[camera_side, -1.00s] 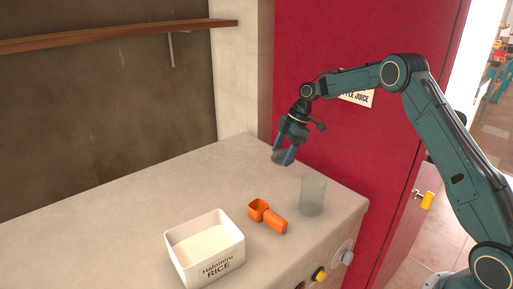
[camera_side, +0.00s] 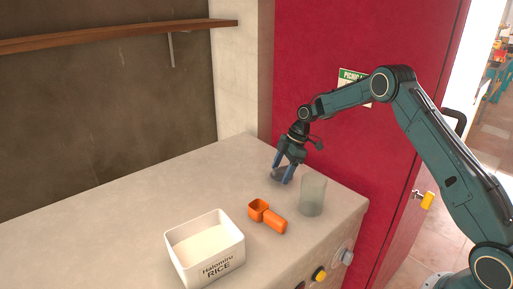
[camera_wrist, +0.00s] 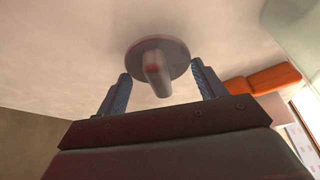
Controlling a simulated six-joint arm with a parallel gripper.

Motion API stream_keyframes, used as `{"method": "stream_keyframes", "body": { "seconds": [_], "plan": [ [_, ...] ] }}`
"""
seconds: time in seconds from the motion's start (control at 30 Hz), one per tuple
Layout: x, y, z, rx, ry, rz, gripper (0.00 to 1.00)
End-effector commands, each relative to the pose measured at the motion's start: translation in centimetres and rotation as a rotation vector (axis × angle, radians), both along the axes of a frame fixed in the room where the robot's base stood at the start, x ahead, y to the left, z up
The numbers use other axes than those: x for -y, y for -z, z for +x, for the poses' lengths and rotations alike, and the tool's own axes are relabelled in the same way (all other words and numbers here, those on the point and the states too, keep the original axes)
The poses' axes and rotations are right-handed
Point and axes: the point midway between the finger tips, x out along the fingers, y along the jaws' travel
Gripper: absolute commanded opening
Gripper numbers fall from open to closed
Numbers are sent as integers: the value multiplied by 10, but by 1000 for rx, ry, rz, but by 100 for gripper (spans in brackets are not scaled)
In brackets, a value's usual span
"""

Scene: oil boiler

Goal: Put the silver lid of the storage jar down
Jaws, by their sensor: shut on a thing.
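The silver lid (camera_side: 281,176) is a round grey disc at my fingertips, low over the countertop behind the jar. I cannot tell whether it touches the counter. In the wrist view, the lid (camera_wrist: 176,52) shows its flat disc and a stubby knob pointing toward the camera. The clear storage jar (camera_side: 313,196) stands upright and uncovered on the counter, just to the front right of the lid.
An orange scoop (camera_side: 267,216) lies left of the jar. A white rice container (camera_side: 207,252) stands at the front. The beige counter (camera_side: 110,225) is bare to the left. A red door panel (camera_side: 335,130) rises close behind my gripper, and the counter's right edge is near the jar.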

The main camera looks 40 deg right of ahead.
Motion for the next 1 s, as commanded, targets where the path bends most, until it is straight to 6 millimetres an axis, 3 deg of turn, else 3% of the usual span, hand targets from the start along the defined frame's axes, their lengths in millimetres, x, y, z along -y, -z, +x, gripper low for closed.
{"method": "stream_keyframes", "body": {
  "seconds": [0.13, 0.57, 0.6, 0.7, 1.0],
  "plan": [
    [0, 10, 0, 0, -1, 0, 48],
    [0, 14, 0, 0, -1, 0, 48],
    [0, 14, 0, 1, -1, 0, 73],
    [0, 14, 0, 1, -1, 0, 91],
    [0, 14, 0, 1, -1, 0, 91]
  ]
}}
